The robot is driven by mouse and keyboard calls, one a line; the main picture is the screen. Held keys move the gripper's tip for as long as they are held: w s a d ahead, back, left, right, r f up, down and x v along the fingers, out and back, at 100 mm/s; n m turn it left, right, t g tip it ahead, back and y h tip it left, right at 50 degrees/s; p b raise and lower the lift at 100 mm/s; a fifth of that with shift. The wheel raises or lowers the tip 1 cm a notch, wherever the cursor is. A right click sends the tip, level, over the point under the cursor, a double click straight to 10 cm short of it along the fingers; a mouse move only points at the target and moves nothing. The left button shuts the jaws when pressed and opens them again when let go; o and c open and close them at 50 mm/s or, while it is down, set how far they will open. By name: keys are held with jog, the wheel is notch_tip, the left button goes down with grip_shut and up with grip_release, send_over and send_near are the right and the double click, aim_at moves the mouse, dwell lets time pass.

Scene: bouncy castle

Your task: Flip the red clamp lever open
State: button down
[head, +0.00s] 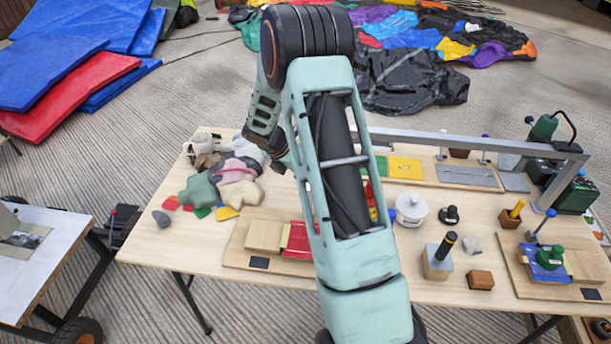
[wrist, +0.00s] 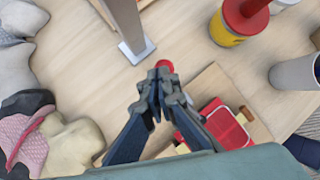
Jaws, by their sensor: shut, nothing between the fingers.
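The red clamp (head: 298,240) sits on a wooden board left of my arm in the head view, and my arm hides part of it. Its red body (wrist: 226,125) shows at lower right in the wrist view, partly behind my gripper. A red ball knob (wrist: 163,64), likely the end of the clamp's lever, shows just past the fingertips. The lever's shaft is hidden, so I cannot tell its tilt or whether the fingers touch the knob. My gripper (wrist: 163,78) is shut and empty. In the head view my arm hides the gripper.
Soft sandbag-like pieces (head: 222,185) are heaped left of the board. A grey metal frame (head: 470,143) spans the table's back right; its foot (wrist: 137,50) stands near the fingertips. A red-and-yellow can (wrist: 240,22) is beyond. A blue clamp (head: 546,257) sits far right.

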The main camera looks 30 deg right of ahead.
jog(key=shift+a+r, duration=0.1)
jog(key=w+p+v, duration=0.1)
jog(key=v, duration=1.1)
jog(key=shift+w+a+r, duration=0.2)
jog(key=shift+w+r, duration=0.05)
jog(key=shift+r, duration=0.2)
